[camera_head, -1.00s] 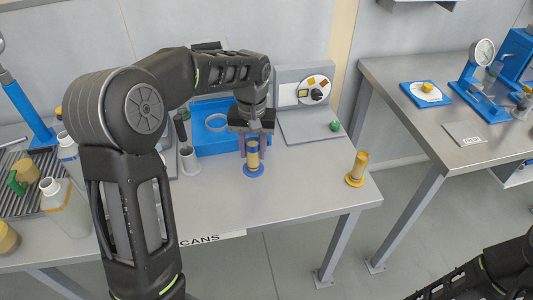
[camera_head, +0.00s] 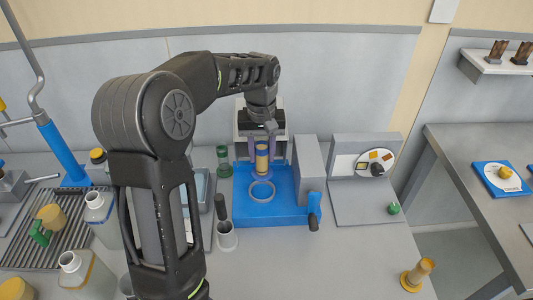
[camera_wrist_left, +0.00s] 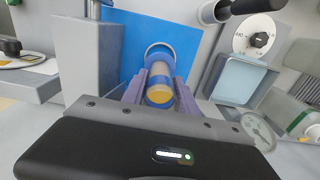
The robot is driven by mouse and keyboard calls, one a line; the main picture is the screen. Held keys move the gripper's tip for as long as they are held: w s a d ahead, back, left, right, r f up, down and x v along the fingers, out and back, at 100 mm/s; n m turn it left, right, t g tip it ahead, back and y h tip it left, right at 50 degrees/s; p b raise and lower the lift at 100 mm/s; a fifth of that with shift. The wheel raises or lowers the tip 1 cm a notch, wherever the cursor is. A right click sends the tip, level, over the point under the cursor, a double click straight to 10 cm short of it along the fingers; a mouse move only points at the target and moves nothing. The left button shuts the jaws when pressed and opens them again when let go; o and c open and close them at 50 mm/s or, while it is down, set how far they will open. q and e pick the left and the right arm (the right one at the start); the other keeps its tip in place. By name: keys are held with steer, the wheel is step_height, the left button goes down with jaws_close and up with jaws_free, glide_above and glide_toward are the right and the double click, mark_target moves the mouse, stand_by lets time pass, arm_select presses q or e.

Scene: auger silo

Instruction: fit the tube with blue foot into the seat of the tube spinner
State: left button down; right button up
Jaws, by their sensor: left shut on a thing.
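The tube with blue foot (camera_head: 262,158) is clear with blue and yellow bands. My left gripper (camera_head: 264,150) is shut on it, and it looks upright above the rear of the tube spinner's blue base (camera_head: 285,217). The pale ring seat (camera_head: 262,192) lies just in front of the tube in the head view; the tube appears apart from it. In the left wrist view, the tube (camera_wrist_left: 159,88) sits between the jaws (camera_wrist_left: 158,90), with the ring seat (camera_wrist_left: 160,50) beyond it on the blue base (camera_wrist_left: 125,35). My right gripper is out of view.
The spinner's grey tower (camera_head: 308,168) and blue crank handle (camera_head: 314,212) stand right of the seat. A green bottle (camera_head: 223,165) and a mortar with pestle (camera_head: 227,238) stand to its left. A yellow-footed tube (camera_head: 417,275) is at the front right. The table's front middle is clear.

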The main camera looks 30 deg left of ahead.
mark_target(261, 167)
arm_select(q)
steer(key=shift+w+a, duration=0.15)
steer(key=shift+r, duration=0.1)
steer(key=shift+r, duration=0.15)
steer(key=shift+f+b, duration=0.7)
steer(key=shift+f, duration=0.65)
steer(key=shift+f+b, duration=0.5)
steer(key=shift+f, duration=0.35)
steer(key=shift+f+b, duration=0.55)
steer(key=shift+f, duration=0.4)
stand_by(0.4)
steer(key=c, duration=1.3)
jaws_free()
